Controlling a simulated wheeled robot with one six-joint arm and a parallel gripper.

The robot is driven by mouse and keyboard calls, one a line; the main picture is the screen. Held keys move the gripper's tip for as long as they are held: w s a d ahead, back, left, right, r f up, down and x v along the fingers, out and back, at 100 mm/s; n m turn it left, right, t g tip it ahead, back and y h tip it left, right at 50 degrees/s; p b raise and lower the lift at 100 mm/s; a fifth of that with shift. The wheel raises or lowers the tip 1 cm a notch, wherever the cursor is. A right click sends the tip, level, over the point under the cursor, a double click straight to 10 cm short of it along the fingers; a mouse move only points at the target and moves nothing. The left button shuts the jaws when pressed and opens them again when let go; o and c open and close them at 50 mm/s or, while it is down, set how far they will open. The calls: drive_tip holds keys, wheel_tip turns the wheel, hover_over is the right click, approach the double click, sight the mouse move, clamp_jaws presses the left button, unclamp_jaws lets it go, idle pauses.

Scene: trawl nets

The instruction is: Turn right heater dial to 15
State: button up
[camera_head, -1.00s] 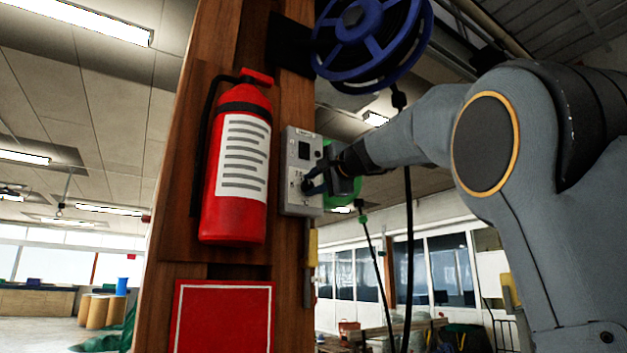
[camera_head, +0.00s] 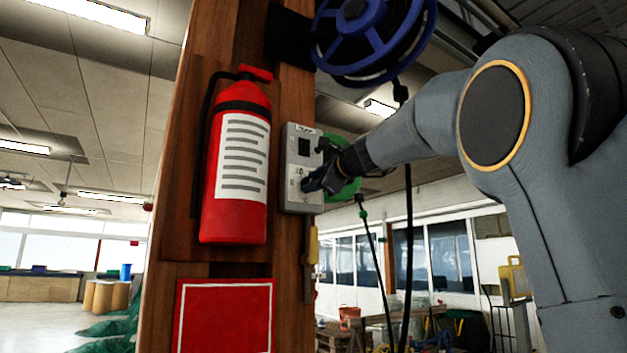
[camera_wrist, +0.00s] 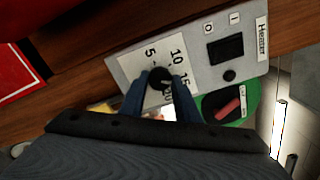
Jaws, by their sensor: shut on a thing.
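The heater control box (camera_head: 301,140) is a grey panel on the side of the wooden post. In the wrist view the heater panel (camera_wrist: 228,71) carries a "Heater" label, a dark switch marked O and I, and a white scale plate (camera_wrist: 130,68) with 5, 10, 15 and 20. The black dial (camera_wrist: 160,78) sits at the plate's middle. My gripper (camera_wrist: 160,88) is shut on the dial, one finger on each side; it also shows at the box in the head view (camera_head: 308,183). The dial's pointer is too small to read.
A red fire extinguisher (camera_head: 236,160) hangs on the post just left of the box. A blue cable reel (camera_head: 362,30) is above, with a black cable hanging down. A green round part (camera_head: 345,185) lies right beside the box, near my wrist.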

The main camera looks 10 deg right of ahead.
idle(0.4)
drive_tip(key=o, duration=1)
drive_tip(key=shift+o, duration=0.2)
drive_tip(key=shift+s, duration=0.1)
drive_tip(key=b+v, duration=0.3)
drive_tip(key=v, duration=0.4)
drive_tip(key=shift+s+d+b, duration=0.15)
drive_tip(key=shift+s+b, duration=0.1)
drive_tip(key=shift+b, duration=0.05)
